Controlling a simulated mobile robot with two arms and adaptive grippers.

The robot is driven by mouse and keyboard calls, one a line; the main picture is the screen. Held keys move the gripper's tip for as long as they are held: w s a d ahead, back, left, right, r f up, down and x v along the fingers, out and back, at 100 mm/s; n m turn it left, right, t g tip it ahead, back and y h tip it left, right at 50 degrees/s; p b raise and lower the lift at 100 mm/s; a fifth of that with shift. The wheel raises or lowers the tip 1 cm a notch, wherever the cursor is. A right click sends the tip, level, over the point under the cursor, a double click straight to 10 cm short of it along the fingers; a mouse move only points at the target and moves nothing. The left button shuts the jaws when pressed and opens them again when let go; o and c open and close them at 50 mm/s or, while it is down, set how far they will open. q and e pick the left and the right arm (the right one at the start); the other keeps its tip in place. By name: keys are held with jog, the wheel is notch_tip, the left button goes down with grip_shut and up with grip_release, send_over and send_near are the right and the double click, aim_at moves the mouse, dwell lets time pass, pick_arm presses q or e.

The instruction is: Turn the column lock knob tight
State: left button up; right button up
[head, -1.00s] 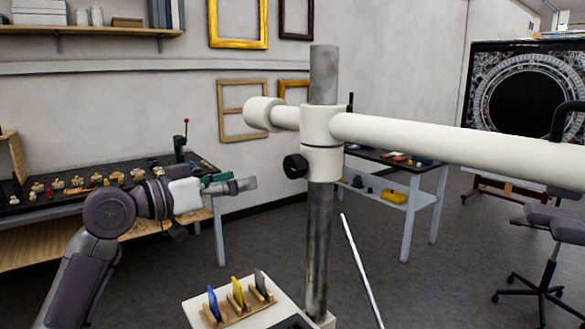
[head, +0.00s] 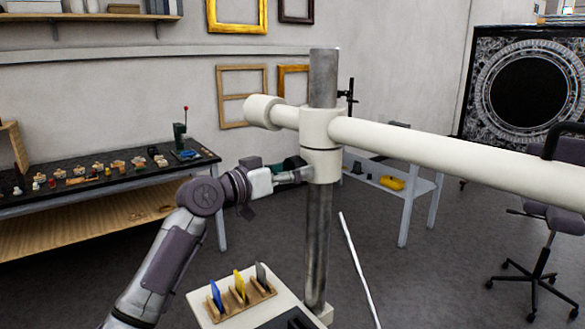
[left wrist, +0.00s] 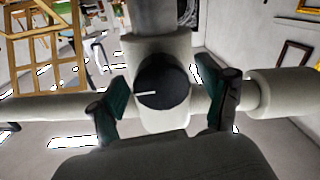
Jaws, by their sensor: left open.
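The column lock knob (left wrist: 162,86) is round and black with a white line, in the middle of the left wrist view. It sits on the white collar (head: 320,162) around the grey metal column (head: 318,235). My left gripper (left wrist: 160,96) is open, with one green-padded finger on each side of the knob and a visible gap to it on both sides. In the head view the left gripper (head: 296,168) reaches the collar from the left and mostly hides the knob. The white line points left in the wrist view. My right gripper does not show.
A thick white horizontal arm (head: 450,150) crosses the column above the collar. A small wooden rack (head: 240,303) with coloured cards stands on the white base below. A workbench (head: 105,180) is at the left, a grey shelf table (head: 410,190) behind right.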

pick_arm(q)
jog(key=c, duration=1.2)
jog(key=shift+o, duration=0.2)
jog(key=shift+f+m+b, duration=0.15)
jog(key=shift+m+b, duration=0.15)
jog(key=shift+b, duration=0.35)
jog(key=m+b, duration=0.4)
jog(key=b, duration=0.1)
jog(key=shift+a+f+m+b, duration=0.1)
jog(key=shift+m+b, duration=0.2)
jog(key=shift+b, duration=0.1)
jog(key=m+b, duration=0.2)
jog(key=shift+m, duration=0.4)
jog(key=m+b, duration=0.1)
jog(key=m, duration=0.1)
jog(key=shift+m, duration=0.4)
jog(key=m, duration=0.1)
jog(key=m+b, duration=0.1)
jog(key=m, duration=0.1)
jog(key=shift+w+r+m+h, duration=0.1)
jog(key=shift+r+m+h, duration=0.1)
jog(key=shift+m+h, duration=0.15)
jog(key=shift+m+b, duration=0.6)
jog(key=shift+m, duration=1.05)
